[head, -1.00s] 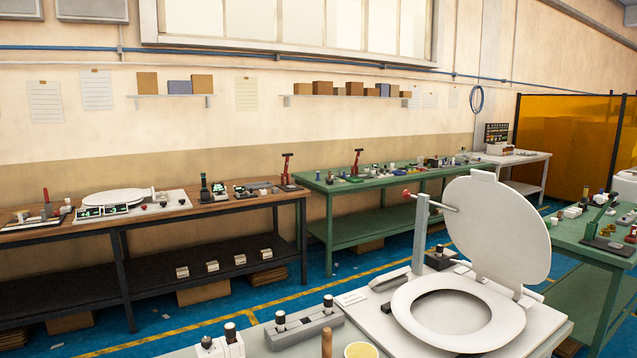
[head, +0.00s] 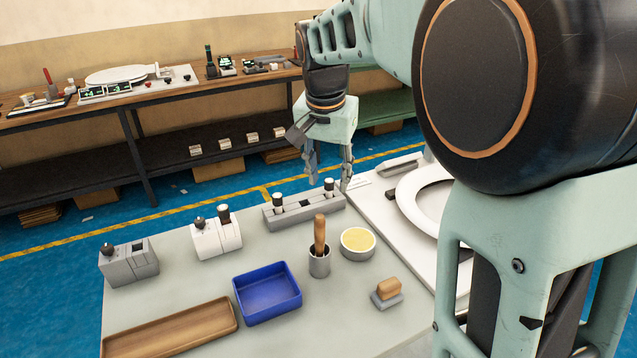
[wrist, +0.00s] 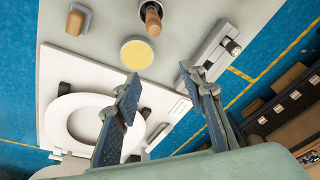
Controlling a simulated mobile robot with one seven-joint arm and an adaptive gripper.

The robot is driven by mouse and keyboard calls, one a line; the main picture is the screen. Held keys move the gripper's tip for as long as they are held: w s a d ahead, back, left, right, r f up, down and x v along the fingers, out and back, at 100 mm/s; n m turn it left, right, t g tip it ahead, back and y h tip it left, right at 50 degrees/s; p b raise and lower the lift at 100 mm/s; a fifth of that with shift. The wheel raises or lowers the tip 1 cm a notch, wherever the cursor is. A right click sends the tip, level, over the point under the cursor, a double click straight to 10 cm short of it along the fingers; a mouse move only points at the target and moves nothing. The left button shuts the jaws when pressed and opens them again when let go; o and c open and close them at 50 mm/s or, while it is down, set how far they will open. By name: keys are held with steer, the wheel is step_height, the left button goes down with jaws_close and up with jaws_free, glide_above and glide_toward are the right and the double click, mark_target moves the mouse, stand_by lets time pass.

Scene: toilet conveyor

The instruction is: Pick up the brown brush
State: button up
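A brown wooden handle (head: 320,232) stands upright in a small grey cup (head: 319,263) on the bench; whatever is at its lower end is hidden in the cup. It shows at the top of the wrist view (wrist: 152,17). A small brown block on a grey base (head: 388,289) lies to its right, also in the wrist view (wrist: 76,20). I cannot tell for certain which of these is the brown brush. My gripper (head: 330,181) is open and empty, above the bench's far edge, behind the cup. Its spread fingers show in the wrist view (wrist: 160,78).
A round dish with yellow contents (head: 358,242) stands beside the cup. A blue tray (head: 267,310) and a wooden tray (head: 165,340) lie at left. A white toilet seat (head: 415,195) is on the right.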

mark_target(320, 231)
steer(key=shift+g, duration=0.6)
steer(key=s+a+f, duration=0.2)
steer(key=f, duration=0.1)
steer(key=shift+s+a, duration=0.1)
steer(key=shift+s, duration=0.3)
step_height(320, 231, down, 5)
steer(key=shift+w+r, duration=0.1)
steer(key=shift+w, duration=0.05)
steer(key=shift+w+d+f, duration=0.1)
steer(key=shift+f, duration=1.3)
steer(key=shift+d+f, duration=0.1)
steer(key=shift+f, duration=1.25)
jaws_close()
